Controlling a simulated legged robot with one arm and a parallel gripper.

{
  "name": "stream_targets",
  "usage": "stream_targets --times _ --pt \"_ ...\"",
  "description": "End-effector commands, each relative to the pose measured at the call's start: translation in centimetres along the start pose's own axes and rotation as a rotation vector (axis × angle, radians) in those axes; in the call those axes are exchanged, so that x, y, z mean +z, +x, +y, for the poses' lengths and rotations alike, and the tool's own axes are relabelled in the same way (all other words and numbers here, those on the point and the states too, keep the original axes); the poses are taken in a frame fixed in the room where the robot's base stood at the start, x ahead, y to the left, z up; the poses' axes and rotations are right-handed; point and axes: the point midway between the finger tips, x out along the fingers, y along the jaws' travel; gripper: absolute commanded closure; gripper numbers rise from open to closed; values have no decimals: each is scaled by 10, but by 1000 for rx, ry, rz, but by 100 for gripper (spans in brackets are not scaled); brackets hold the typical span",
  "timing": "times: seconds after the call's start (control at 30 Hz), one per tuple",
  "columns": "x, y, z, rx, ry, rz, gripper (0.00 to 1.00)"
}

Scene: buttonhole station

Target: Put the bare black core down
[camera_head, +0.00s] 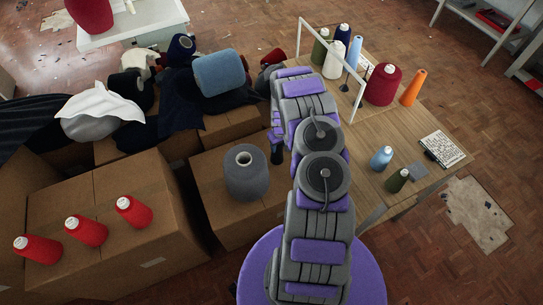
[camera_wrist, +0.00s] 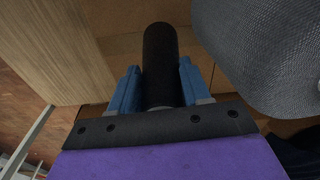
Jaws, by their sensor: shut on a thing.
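The bare black core (camera_wrist: 160,55) is a dark cylinder in the wrist view. My gripper (camera_wrist: 157,88) is shut on it, with one blue finger on each side. The core sticks out past the fingertips, over brown cardboard. In the head view my arm hides most of the gripper. A small dark part (camera_head: 277,154) shows at the arm's left edge, too small to tell whether it is the core. I cannot tell whether the core touches the cardboard below.
A big grey yarn cone (camera_head: 246,178) stands on a cardboard box (camera_head: 214,205), close beside my gripper; it also shows in the wrist view (camera_wrist: 265,45). The wooden table (camera_head: 375,150) with several cones is right of my arm. Several red cones (camera_head: 86,231) stand on boxes at left.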

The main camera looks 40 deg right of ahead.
Motion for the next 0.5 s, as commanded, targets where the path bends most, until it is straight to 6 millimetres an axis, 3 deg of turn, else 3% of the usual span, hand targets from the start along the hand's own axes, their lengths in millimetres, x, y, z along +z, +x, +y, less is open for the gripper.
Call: stream_targets --times 0.1,0.5 --pt "0 22 1 0 -1 2 100" --pt "4 64 2 -2 0 1 100"
